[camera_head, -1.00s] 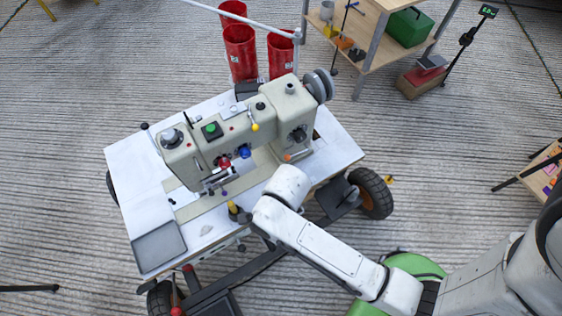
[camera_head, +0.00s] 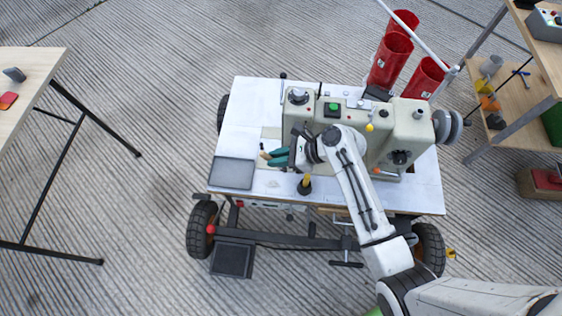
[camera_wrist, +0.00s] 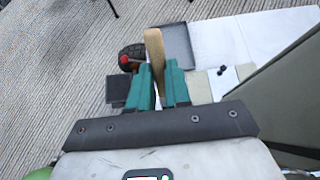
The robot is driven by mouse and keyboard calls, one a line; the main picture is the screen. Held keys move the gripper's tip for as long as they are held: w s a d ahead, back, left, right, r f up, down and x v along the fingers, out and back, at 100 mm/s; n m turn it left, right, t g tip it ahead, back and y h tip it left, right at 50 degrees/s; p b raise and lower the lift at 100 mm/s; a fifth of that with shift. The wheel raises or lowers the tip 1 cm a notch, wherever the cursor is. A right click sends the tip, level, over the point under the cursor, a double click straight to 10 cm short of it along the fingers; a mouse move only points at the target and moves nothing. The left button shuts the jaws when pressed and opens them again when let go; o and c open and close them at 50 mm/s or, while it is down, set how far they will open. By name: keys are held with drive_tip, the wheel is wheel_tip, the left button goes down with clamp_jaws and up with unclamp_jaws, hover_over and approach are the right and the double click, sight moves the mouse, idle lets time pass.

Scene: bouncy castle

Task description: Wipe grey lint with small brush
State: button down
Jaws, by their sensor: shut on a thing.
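The wooden handle of what looks like the small brush (camera_wrist: 154,48) is between the green fingers of my gripper (camera_wrist: 159,70) in the wrist view. Its bristles cannot be made out. In the head view, my gripper (camera_head: 277,157) is over the left part of the white sewing table (camera_head: 245,110), beside the sewing machine's head. The pale tip of the held thing pokes out to the left.
The sewing machine (camera_head: 400,125) stands close right of my gripper. A grey tray (camera_head: 232,173) is at the table's left front. A yellow-topped dark item (camera_head: 305,185) is near the front edge. A wooden table (camera_head: 30,75) is at far left.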

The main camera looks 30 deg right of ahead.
drive_tip(key=shift+f+b, duration=2.4)
drive_tip(key=shift+b, duration=0.45)
